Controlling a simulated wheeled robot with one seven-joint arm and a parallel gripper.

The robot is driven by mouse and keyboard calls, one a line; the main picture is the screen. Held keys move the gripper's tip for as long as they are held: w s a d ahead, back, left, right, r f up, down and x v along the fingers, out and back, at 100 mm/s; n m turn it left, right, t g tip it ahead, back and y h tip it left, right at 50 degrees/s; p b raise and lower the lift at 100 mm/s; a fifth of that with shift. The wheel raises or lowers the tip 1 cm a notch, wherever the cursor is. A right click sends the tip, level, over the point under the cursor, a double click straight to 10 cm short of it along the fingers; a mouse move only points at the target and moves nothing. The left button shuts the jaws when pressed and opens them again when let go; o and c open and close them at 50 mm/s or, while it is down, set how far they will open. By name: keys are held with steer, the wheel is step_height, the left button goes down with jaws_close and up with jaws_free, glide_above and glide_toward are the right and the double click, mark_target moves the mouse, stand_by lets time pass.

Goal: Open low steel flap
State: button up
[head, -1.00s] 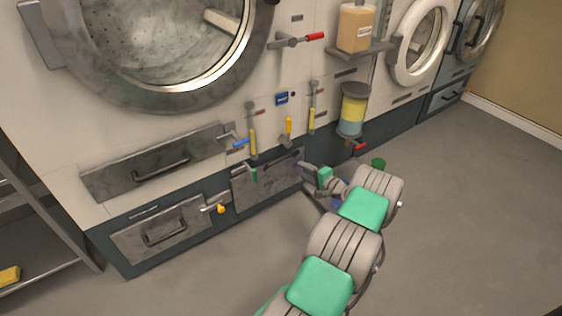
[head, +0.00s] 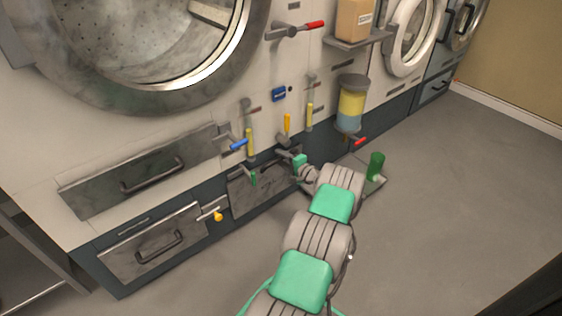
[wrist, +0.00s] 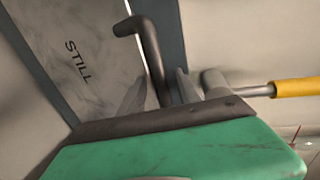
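The low steel flap (head: 262,190) is a grey mottled panel in the dark plinth under the large drum door. It looks closed in the head view. In the wrist view a marbled steel panel (wrist: 75,50) lettered STILL fills the left side, with a bent dark grey handle bar (wrist: 152,55) beside it. My gripper (head: 284,153) is at the flap's upper right corner. In the wrist view my gripper (wrist: 160,90) has its two pale fingers apart, with the bar's lower end between them. I cannot tell whether they touch it.
A yellow-handled fitting (wrist: 292,87) is close to the right of my fingers in the wrist view. A blue-handled lever (head: 238,144), a green-handled lever (head: 252,178) and a red-tipped lever (head: 358,141) surround the flap. A green cylinder (head: 376,166) stands right of my arm. Open floor lies right.

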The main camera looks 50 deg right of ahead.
steer(key=shift+w, duration=0.1)
steer(key=shift+c, duration=0.3)
jaws_close()
stand_by(1.0)
